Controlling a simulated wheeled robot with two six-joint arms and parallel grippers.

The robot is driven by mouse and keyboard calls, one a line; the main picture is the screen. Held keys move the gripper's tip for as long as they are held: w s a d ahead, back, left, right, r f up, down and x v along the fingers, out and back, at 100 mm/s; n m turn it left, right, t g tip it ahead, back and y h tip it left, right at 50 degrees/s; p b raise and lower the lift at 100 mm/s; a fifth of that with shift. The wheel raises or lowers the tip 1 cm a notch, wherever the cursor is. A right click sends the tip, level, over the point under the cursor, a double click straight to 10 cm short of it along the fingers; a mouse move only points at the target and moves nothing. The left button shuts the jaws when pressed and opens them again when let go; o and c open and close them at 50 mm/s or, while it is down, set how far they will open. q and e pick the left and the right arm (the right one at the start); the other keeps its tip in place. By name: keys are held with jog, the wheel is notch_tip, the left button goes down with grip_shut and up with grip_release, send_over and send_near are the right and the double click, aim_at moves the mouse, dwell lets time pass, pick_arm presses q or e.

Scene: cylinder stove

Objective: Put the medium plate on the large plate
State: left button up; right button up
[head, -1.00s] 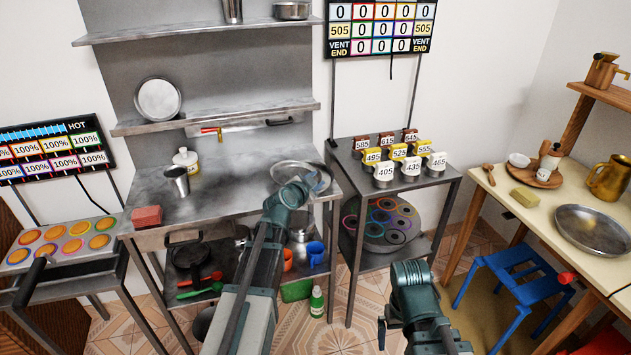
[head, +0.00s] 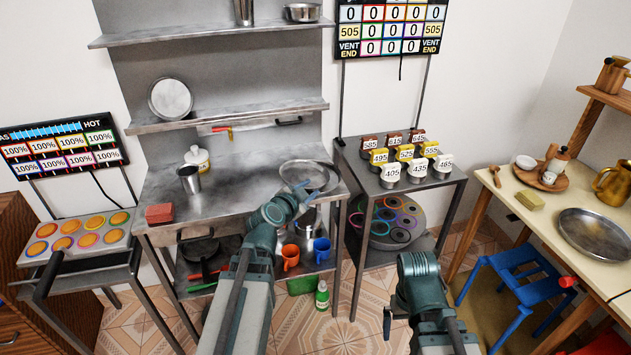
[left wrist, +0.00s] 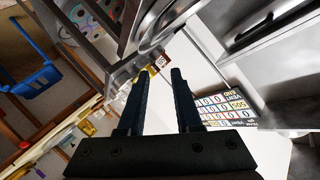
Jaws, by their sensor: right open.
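A round metal plate (head: 304,172) lies at the right front of the steel table. A larger-looking metal plate (head: 592,236) lies on the wooden table at the right. A third round plate (head: 170,98) leans upright on the lower wall shelf. My left gripper (head: 302,190) is over the near edge of the steel-table plate. In the left wrist view its two fingers (left wrist: 160,74) are apart with nothing seen between them. A curved metal rim shows just beyond them. I cannot tell whether a finger touches the plate. My right gripper (head: 388,325) hangs low, mostly hidden by my arm.
A stand with labelled weights (head: 405,160) is right of the steel table. A metal cup (head: 189,179), a white jar (head: 198,158) and a red block (head: 159,213) stand on the table's left. A blue stool (head: 515,280) is by the wooden table. The steel table's middle is clear.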

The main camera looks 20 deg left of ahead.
pick_arm(q)
jog(key=shift+s+a+r, duration=0.1)
jog(key=shift+s+r, duration=0.1)
jog(key=shift+s, duration=0.45)
jog(key=s+d+f+g+h, duration=0.1)
jog(key=s+d+f+g, duration=0.35)
jog(key=d, duration=0.45)
jog(key=s+d+f+g+h, duration=0.25)
jog(key=d+f, duration=0.35)
jog(key=d, duration=0.3)
jog(key=s+d+f+n+g+y, duration=0.1)
jog(key=s+f+n+g+y, duration=0.1)
jog(key=s, duration=0.5)
jog(key=s+d+f+n+g+y, duration=0.1)
jog(key=s+f+n+g+y, duration=0.1)
jog(key=s, duration=0.6)
jog(key=shift+s+d+f+n+g+y, duration=0.3)
jog(key=shift+n+g+y, duration=0.4)
jog(key=shift+g+y, duration=0.9)
jog(key=shift+w+a+g+h, duration=0.1)
jog(key=shift+g+h, duration=0.2)
jog(key=shift+h, duration=0.05)
